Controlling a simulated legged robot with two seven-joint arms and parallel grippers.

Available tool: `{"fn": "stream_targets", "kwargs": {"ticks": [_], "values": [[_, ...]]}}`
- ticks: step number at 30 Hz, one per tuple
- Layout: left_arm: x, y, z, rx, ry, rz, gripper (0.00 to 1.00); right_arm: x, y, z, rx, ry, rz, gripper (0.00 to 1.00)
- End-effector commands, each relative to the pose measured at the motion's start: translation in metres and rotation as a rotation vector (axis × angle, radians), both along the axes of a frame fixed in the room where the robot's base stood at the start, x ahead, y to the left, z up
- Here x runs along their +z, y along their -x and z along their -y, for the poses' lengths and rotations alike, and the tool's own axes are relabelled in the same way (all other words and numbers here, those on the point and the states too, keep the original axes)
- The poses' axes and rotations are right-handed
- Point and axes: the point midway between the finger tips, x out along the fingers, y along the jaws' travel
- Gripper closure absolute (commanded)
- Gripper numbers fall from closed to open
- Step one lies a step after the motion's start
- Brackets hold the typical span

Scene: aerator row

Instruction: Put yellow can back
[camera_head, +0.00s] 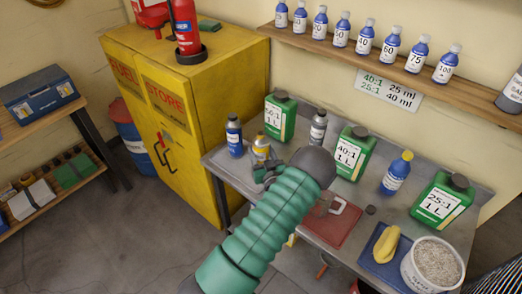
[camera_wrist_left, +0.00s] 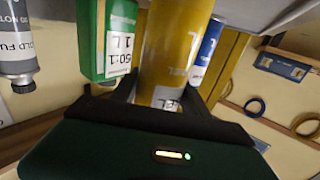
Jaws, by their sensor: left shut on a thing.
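The yellow can (camera_head: 261,146) stands at the left part of the grey bench, or just above it; I cannot tell which. My left gripper (camera_head: 264,170) is shut on it, and the can's dark top shows above the jaws. In the left wrist view the yellow can (camera_wrist_left: 176,48) fills the space between the two fingers, with part of its label showing. My right gripper is not in view.
A blue bottle (camera_head: 234,136), a green 50:1 jug (camera_head: 279,117) and a grey bottle (camera_head: 318,130) stand close around the can. A green 40:1 jug (camera_head: 352,154) is farther right. The yellow fuel cabinet (camera_head: 205,100) is left of the bench.

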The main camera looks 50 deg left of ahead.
Motion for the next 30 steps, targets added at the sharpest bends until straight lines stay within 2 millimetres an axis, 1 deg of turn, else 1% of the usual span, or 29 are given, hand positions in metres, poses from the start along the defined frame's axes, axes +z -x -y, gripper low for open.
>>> {"fn": "stream_targets", "kwargs": {"ticks": [7,8,12,20,22,23,26,30], "values": [[-0.002,0.000,0.000,0.001,-0.001,0.001,0.95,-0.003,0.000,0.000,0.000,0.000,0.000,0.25],[-0.001,0.000,0.000,0.001,-0.001,0.001,0.44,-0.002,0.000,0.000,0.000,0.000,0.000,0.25],[-0.001,0.000,0.000,0.001,-0.001,0.001,0.26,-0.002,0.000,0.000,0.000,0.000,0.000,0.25],[-0.001,0.000,0.000,0.001,-0.001,0.001,0.25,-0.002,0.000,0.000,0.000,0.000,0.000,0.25],[0.003,0.000,0.000,0.001,-0.001,0.001,0.25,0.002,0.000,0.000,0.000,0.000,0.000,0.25],[0.000,0.001,0.003,0.000,0.000,0.001,0.25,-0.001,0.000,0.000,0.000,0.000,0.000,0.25],[-0.002,0.005,0.017,-0.001,0.002,0.002,0.25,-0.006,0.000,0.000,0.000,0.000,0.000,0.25],[-0.003,0.018,0.051,-0.003,0.002,-0.001,0.25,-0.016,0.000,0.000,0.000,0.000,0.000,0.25]]}}
